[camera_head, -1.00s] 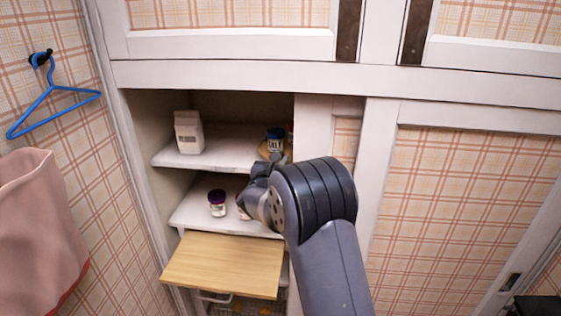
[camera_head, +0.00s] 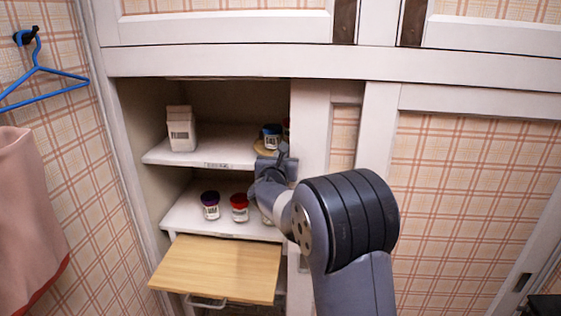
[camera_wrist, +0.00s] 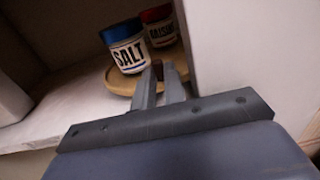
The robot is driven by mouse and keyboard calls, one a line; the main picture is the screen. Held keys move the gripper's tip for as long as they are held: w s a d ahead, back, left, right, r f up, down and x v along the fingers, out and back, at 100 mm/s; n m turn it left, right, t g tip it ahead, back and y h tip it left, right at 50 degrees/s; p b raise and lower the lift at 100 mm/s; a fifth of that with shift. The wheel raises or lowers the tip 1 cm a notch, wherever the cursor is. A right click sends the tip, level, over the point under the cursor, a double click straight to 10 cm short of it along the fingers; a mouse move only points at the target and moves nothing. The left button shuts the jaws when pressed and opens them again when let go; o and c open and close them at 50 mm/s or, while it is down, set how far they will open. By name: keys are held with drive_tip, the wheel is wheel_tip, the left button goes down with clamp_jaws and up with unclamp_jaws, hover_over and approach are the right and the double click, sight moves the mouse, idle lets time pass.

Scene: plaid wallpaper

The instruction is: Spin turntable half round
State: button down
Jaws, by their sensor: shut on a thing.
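The turntable (camera_wrist: 117,82) is a round light-wood disc on the upper shelf, beside the white panel; part of it also shows in the head view (camera_head: 261,147). A blue-lidded SALT jar (camera_wrist: 128,54) and a red-lidded jar (camera_wrist: 160,32), its label partly hidden, stand on it. My gripper (camera_wrist: 160,74) is at the disc's near edge, its fingers close together on a small dark red-brown knob (camera_wrist: 157,66). The fingers hide most of this knob and part of the disc. In the head view my gripper (camera_head: 281,153) is in front of the turntable.
A white carton (camera_head: 181,130) stands left on the upper shelf (camera_head: 205,153). Purple-lidded (camera_head: 210,206) and red-lidded (camera_head: 239,208) jars stand on the lower shelf. A wooden board (camera_head: 215,268) juts out below. The white panel (camera_head: 310,120) borders the opening on the right.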

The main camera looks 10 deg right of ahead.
drive_tip(key=shift+r, duration=0.1)
drive_tip(key=c, duration=1.5)
unclamp_jaws()
drive_tip(key=shift+w+a+r+p, duration=0.15)
drive_tip(key=shift+p, duration=1.05)
drive_tip(key=shift+a+m+h+p, duration=0.1)
drive_tip(key=shift+m+h+p, duration=0.2)
drive_tip(key=shift+p, duration=0.3)
drive_tip(key=shift+w+a+h+p, duration=0.1)
drive_tip(key=shift+a+h+p, duration=0.15)
drive_tip(key=shift+p, duration=0.75)
drive_tip(key=m+g+h+p, duration=0.1)
drive_tip(key=p, duration=0.2)
drive_tip(key=shift+a, duration=0.2)
